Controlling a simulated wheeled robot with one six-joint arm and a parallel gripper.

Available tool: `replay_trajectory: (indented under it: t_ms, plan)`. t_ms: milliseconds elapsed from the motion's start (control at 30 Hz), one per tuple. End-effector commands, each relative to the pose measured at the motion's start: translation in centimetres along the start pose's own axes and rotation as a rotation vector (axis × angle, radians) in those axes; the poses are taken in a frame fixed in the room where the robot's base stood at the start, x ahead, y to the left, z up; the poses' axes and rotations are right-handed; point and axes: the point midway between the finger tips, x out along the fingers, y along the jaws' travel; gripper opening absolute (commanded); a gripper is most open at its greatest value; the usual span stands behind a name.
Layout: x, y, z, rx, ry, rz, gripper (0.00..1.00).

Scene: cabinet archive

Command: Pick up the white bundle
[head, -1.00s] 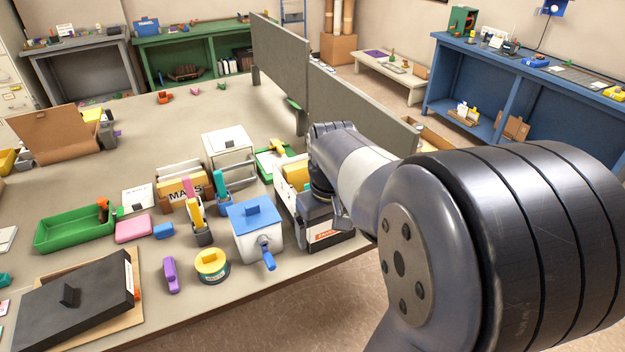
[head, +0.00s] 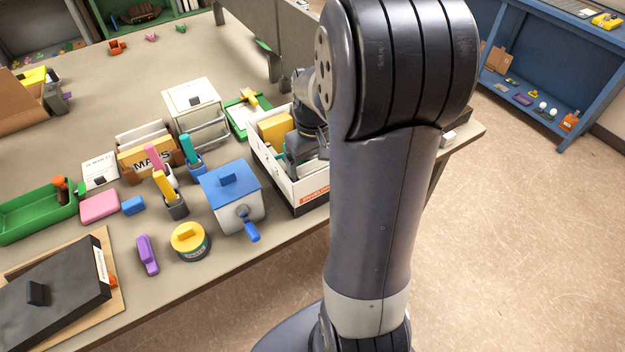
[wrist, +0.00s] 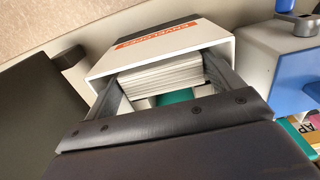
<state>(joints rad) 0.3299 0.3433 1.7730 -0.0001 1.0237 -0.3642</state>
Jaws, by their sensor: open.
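The white bundle (wrist: 160,77) is a stack of white sheets or envelopes inside a white box with a dark base and a red label (wrist: 150,48). A teal strip shows beside the bundle in the wrist view. My gripper (wrist: 163,84) is open, with one finger on each side of the bundle, inside the box. Whether the fingers touch the bundle I cannot tell. In the head view my gripper (head: 305,150) reaches down into the box (head: 305,188), and the bundle is hidden behind my arm. A yellow item (head: 275,130) stands in the box's far part.
A white canister with a blue lid and crank (head: 235,195) stands close left of the box. A white drawer rack (head: 195,105) and a green tray (head: 240,118) are behind it. A grey divider (head: 255,45) rises at the back. The table's edge runs just in front.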

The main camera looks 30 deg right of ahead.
Motion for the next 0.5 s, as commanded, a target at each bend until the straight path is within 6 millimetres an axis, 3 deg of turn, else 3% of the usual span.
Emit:
replay_trajectory:
  t_ms: [233,500]
  plan:
    - [3.3,-0.1,-0.1,0.000,-0.005,-0.002,0.87]
    - [3.9,-0.1,-0.1,0.000,-0.001,-0.001,0.87]
